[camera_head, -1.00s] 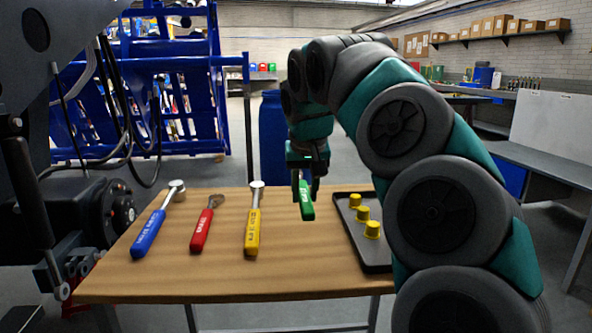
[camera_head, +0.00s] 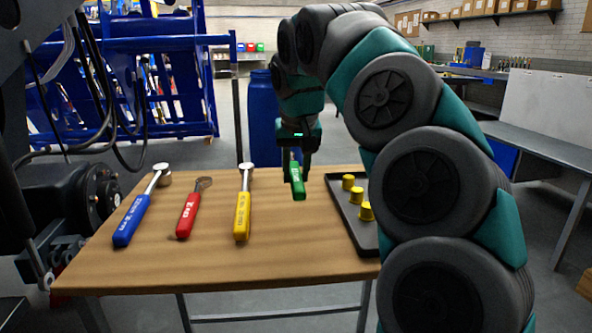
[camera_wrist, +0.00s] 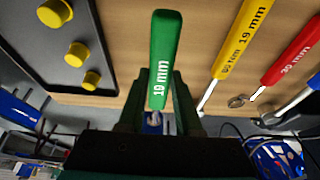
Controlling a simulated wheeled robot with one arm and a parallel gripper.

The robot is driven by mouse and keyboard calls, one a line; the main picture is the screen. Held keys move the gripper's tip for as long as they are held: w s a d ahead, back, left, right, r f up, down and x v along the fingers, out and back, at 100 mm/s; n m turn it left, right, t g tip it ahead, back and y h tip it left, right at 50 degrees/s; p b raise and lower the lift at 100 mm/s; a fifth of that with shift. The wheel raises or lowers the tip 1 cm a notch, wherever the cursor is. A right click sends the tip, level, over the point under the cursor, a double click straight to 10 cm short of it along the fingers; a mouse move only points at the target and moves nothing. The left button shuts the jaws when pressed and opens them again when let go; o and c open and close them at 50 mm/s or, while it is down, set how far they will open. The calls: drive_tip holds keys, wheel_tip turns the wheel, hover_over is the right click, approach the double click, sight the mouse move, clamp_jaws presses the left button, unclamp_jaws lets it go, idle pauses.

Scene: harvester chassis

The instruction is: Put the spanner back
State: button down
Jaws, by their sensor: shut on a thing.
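A green-handled spanner (camera_head: 297,180) marked 19 mm is held in my gripper (camera_head: 298,160) above the back right part of the wooden table (camera_head: 220,265). In the wrist view the green handle (camera_wrist: 163,65) sticks out from between the shut fingers (camera_wrist: 155,112). The spanner's far end is mostly hidden by the gripper. In the head view the handle hangs tilted, its lower end pointing down toward the table; I cannot tell the exact gap. Left of it lie a yellow-handled tool (camera_head: 242,215), a red-handled spanner (camera_head: 188,213) and a blue-handled tool (camera_head: 132,220), side by side.
A dark tray (camera_head: 362,232) with three yellow caps (camera_head: 356,194) stands at the table's right edge, beside my arm. Bare wood lies between the yellow-handled tool and the tray. Dark machinery (camera_head: 70,195) borders the table's left side. A blue barrel (camera_head: 263,120) stands behind.

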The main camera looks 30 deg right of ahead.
sight(298, 181)
drive_tip(key=shift+f+b, duration=2.1)
drive_tip(key=shift+f, duration=1.2)
drive_tip(key=c, duration=0.5)
unclamp_jaws()
drive_tip(key=shift+v, duration=3.9)
